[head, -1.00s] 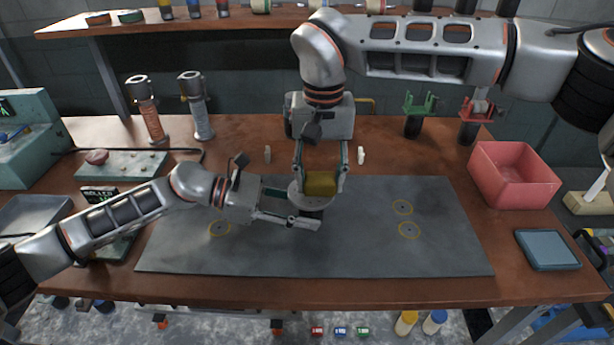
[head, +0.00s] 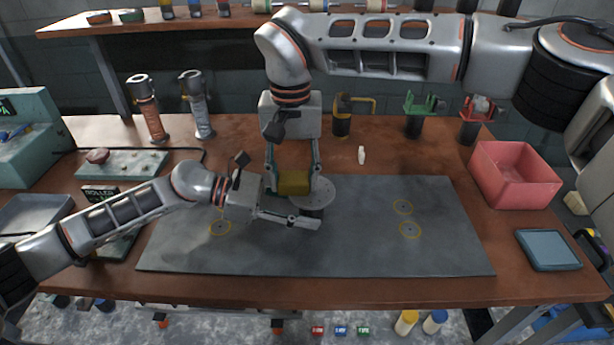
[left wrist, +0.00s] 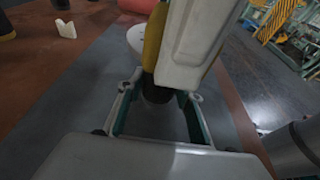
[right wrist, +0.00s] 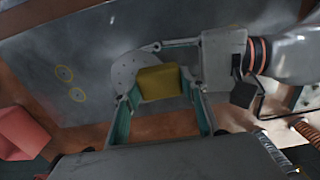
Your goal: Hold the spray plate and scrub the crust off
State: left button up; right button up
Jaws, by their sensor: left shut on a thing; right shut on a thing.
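The spray plate (head: 320,192) is a pale grey round disc with small holes, held just above the dark mat; it also shows in the right wrist view (right wrist: 124,70). My left gripper (head: 303,212) is shut on the dark stem (left wrist: 157,93) under the disc. My right gripper (head: 294,188) points down, shut on a yellow block-shaped scrubber (head: 293,182). The scrubber is at the disc's left part and covers some of it; whether they touch is unclear. The scrubber also shows in the right wrist view (right wrist: 160,83). No crust can be made out on the visible face.
The dark mat (head: 400,262) is mostly clear, with yellow ring marks. A red bin (head: 515,180) and a blue-grey pad (head: 547,250) are at the right. A small white piece (head: 361,155) stands behind the mat. Upright tubes (head: 197,105) stand at the back left.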

aim_at(330, 191)
jog(key=d, duration=0.7)
jog(key=shift+s+d+f, duration=0.1)
jog(key=shift+s+d, duration=0.05)
notch_tip(330, 191, up, 8)
dwell(0.5)
dwell(0.4)
pick_arm(q)
jog(key=o, duration=0.9)
